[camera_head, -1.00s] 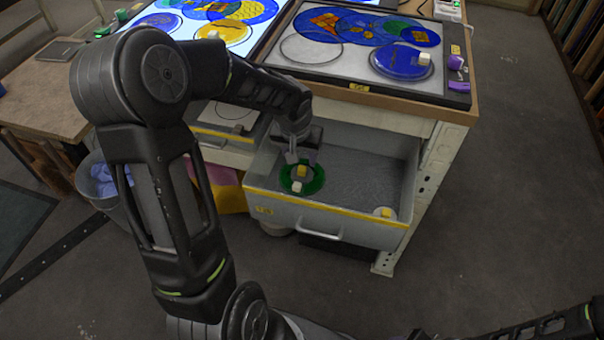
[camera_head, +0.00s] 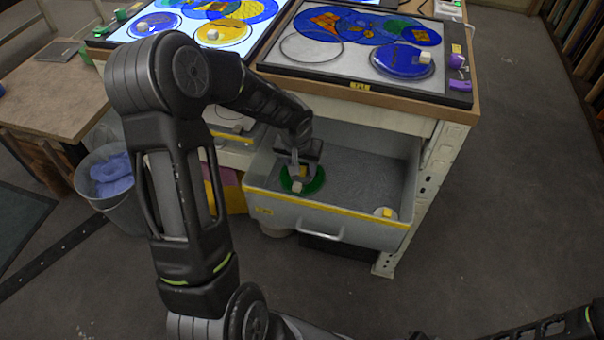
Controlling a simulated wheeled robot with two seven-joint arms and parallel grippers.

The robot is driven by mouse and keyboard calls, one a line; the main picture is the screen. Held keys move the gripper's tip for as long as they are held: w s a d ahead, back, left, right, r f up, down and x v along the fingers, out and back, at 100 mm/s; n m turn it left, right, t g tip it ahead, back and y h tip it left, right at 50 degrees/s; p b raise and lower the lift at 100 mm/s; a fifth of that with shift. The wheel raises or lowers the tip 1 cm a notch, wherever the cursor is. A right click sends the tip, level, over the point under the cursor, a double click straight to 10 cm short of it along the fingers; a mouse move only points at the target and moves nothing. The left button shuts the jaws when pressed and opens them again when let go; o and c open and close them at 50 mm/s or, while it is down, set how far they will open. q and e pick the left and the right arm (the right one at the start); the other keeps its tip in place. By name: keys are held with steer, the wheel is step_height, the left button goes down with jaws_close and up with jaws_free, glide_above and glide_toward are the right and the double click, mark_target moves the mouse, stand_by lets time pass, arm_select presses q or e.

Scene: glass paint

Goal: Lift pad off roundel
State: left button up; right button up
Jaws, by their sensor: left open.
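A green glass roundel (camera_head: 316,184) lies in the open grey drawer, near its left front. A small cream block (camera_head: 297,187) and a small yellow block (camera_head: 303,172) sit on it; which belongs to the pad is hard to tell. My left gripper (camera_head: 298,172) reaches down into the drawer over the roundel. Its fingers are open, at or just above the yellow block, and partly hide it. I cannot tell whether they touch it. Part of my right arm shows at the lower right, but its gripper is out of view.
The drawer (camera_head: 345,212) has a yellow front strip and a handle. Above stands the bench with a panel of coloured glass (camera_head: 335,65). A bin (camera_head: 100,180) stands left.

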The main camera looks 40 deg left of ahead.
stand_by(0.4)
arm_select(q)
jaws_close()
stand_by(0.4)
